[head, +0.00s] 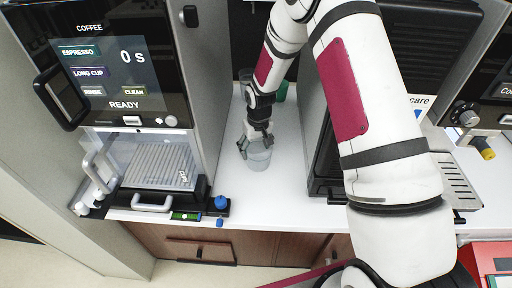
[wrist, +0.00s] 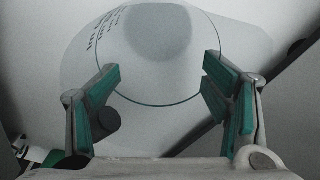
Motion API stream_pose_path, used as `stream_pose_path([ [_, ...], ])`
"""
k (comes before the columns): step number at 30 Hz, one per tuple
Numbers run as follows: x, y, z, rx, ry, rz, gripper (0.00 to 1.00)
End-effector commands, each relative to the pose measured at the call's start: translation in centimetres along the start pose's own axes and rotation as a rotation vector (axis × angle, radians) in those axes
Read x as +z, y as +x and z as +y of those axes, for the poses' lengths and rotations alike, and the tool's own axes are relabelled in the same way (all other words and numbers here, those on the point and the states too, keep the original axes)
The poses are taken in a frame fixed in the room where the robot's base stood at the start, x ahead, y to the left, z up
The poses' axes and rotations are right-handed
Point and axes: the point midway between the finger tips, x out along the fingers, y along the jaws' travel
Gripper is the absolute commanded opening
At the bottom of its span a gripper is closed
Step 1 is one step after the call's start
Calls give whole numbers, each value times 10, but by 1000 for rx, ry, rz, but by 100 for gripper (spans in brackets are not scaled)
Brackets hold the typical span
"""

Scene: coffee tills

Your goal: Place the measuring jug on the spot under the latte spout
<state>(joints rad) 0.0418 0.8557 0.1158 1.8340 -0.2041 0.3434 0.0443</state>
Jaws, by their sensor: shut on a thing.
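The measuring jug (head: 259,160) is clear and stands upright on, or just above, the white counter between two machines. My gripper (head: 256,143) is shut on it from above. In the wrist view the jug (wrist: 160,92) shows as a pale round shape with printed marks, between the green-padded fingers of my gripper (wrist: 161,76). The coffee machine (head: 127,73) on the left has a lit screen reading READY, with no latte label. Its ribbed drip tray (head: 160,165) sits behind a clear front. I cannot make out a latte spout.
A dark machine (head: 316,165) stands close to the right of the jug, partly behind my arm. Another machine with a knob (head: 467,116) is at far right. A blue knob (head: 221,202) sits at the left machine's front corner. The counter (head: 245,192) before the jug is clear.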

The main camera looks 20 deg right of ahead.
Motion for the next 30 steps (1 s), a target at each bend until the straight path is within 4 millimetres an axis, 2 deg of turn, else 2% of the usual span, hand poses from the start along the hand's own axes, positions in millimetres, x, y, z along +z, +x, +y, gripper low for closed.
stream_pose_path([
  [6, 0, 3, 0, 0, 0, -1, 38],
  [7, 0, 2, 0, 0, 0, -1, 77],
  [9, 1, 2, 0, 0, 0, -1, 93],
  [19, 1, 2, 0, 0, 0, -1, 94],
  [23, 0, -4, 0, 0, 0, 0, 94],
  [26, -1, -17, 0, 0, 0, 2, 94],
  [30, -2, -44, 1, 1, 0, 4, 94],
])
